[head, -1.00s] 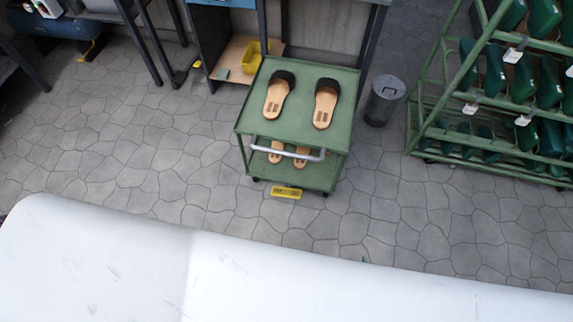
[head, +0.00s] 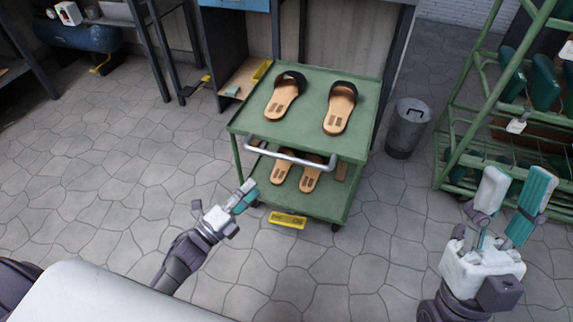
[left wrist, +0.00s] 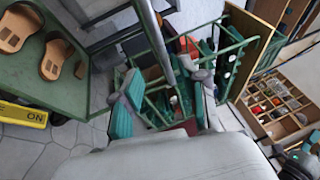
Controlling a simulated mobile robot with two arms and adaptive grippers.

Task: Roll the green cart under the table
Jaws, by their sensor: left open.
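The green cart (head: 305,115) stands on the stone floor in the middle of the head view, with a silver handle bar (head: 290,156) along its near side. Two tan sandals with dark straps lie on its top and more on its lower shelf. The cart's corner also shows at the left of the left wrist view (left wrist: 45,85). My left gripper (head: 241,196) is open and empty, near the cart's front left corner, below the handle. My right gripper (head: 510,200) is open and empty, right of the cart. Only legs and a thin edge of the table (head: 393,60) show behind the cart.
A grey bin (head: 407,128) stands close to the cart's right. A green rack (head: 470,110) with green shoe forms is further right. A yellow block (head: 288,219) is at the cart's near foot. A low shelf (head: 240,80) is behind left.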

